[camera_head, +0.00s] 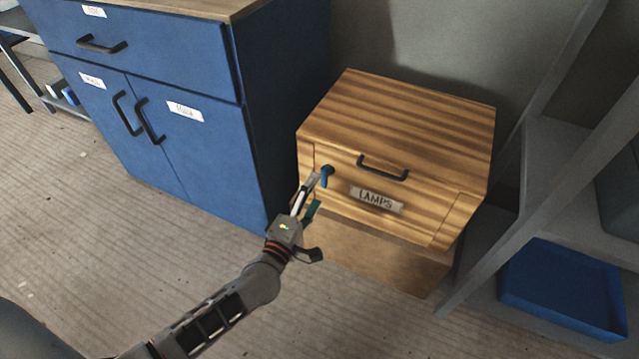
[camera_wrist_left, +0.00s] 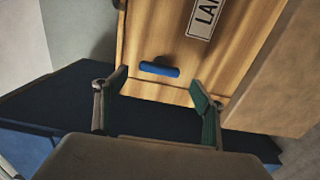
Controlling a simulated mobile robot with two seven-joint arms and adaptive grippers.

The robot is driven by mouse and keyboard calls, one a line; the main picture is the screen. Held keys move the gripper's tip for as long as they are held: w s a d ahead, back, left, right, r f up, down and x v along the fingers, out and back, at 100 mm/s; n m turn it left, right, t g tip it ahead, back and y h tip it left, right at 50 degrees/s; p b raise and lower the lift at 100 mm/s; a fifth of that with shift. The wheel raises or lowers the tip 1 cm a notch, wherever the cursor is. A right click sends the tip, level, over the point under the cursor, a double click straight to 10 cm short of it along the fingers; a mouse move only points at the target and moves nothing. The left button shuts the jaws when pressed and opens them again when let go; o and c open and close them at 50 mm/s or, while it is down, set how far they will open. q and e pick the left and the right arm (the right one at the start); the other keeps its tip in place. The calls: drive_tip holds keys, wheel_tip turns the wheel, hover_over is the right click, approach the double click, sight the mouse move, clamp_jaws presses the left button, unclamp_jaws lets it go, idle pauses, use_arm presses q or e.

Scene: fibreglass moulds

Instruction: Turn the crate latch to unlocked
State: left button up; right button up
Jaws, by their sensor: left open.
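The wooden crate (camera_head: 405,110) has a LAMPS label (camera_head: 376,199) and a dark handle (camera_head: 383,168) on its front. The blue crate latch (camera_head: 327,172) is at the left of that front, left of the handle. In the left wrist view the latch (camera_wrist_left: 160,69) shows as a short blue bar on the wood, lying across the picture. My left gripper (camera_head: 314,192) is at the crate's front left, by the latch. In the wrist view its fingers (camera_wrist_left: 158,97) are spread apart, with the latch beyond the tips and between them. My right gripper is not in view.
A blue cabinet (camera_head: 190,150) with drawer and doors stands left of the crate. A grey shelf frame (camera_head: 560,140) stands close on the right, with a blue bin (camera_head: 563,290) low on it. The floor in front is clear.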

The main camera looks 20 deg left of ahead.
use_arm(q)
drive_tip(key=s, duration=0.7)
drive_tip(key=shift+s, duration=0.15)
drive_tip(key=shift+a, duration=0.1)
